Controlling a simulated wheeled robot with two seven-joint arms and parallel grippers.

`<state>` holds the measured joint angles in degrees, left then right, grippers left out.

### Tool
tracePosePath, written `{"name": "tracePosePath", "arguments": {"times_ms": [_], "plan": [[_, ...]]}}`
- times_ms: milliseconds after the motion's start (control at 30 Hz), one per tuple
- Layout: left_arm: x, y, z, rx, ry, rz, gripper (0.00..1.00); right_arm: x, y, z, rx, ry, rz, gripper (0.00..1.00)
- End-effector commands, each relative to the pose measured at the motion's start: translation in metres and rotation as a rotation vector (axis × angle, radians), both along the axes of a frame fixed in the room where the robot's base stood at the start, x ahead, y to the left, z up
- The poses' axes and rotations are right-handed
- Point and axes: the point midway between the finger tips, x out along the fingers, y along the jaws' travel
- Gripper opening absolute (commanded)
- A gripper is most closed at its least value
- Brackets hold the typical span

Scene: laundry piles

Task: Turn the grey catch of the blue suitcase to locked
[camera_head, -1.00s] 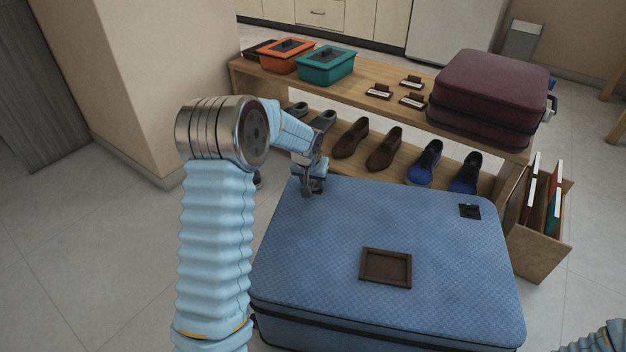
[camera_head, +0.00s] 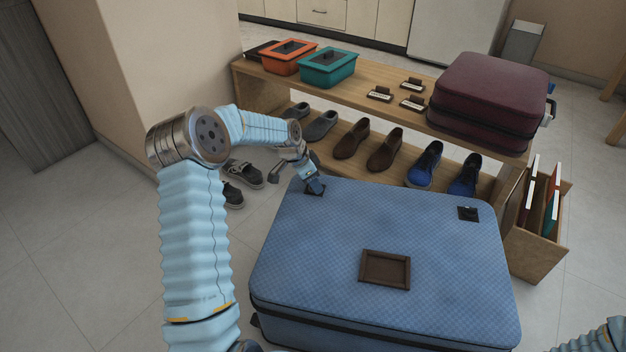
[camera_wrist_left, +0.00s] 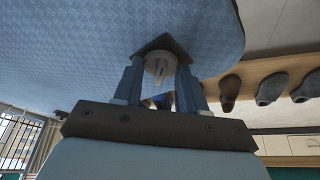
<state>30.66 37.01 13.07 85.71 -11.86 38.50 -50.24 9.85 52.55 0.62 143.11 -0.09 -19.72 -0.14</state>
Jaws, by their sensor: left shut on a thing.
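The blue suitcase (camera_head: 340,230) lies flat on the floor in front of the wooden shelf. It also shows in the left wrist view (camera_wrist_left: 90,60). Its grey catch (camera_wrist_left: 158,66) sits on a dark square plate (camera_wrist_left: 166,42) near the suitcase's far left corner. My left gripper (camera_wrist_left: 160,80) is shut on the grey catch, with one finger on each side of it. In the head view the same gripper (camera_head: 314,186) rests at that corner and hides the catch. A second dark plate (camera_head: 468,213) is at the far right corner. My right gripper is not in view.
A wooden shelf (camera_head: 385,105) stands just behind, holding a maroon suitcase (camera_head: 490,95), an orange box (camera_head: 290,60), a teal box (camera_head: 328,68) and several shoes. Dark shoes (camera_head: 243,173) are on the floor at left. A wooden file box (camera_head: 535,245) stands right of the suitcase.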

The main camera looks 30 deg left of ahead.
Motion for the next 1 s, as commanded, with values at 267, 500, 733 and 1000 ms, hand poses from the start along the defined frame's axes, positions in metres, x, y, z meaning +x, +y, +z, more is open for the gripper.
{"name": "tracePosePath", "arguments": {"times_ms": [267,500,733,1000], "plan": [[0.002,0.002,0.001,-0.001,-0.001,-0.259,0.10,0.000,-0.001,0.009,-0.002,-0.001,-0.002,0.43],[0.003,0.003,0.001,0.001,-0.001,-0.461,0.10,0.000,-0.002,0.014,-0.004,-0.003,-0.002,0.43],[0.004,0.003,0.000,0.000,-0.001,-0.599,0.10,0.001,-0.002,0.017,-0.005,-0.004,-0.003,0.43],[0.004,0.003,-0.001,0.002,0.000,-0.682,0.10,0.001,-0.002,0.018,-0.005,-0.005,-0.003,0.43]]}}
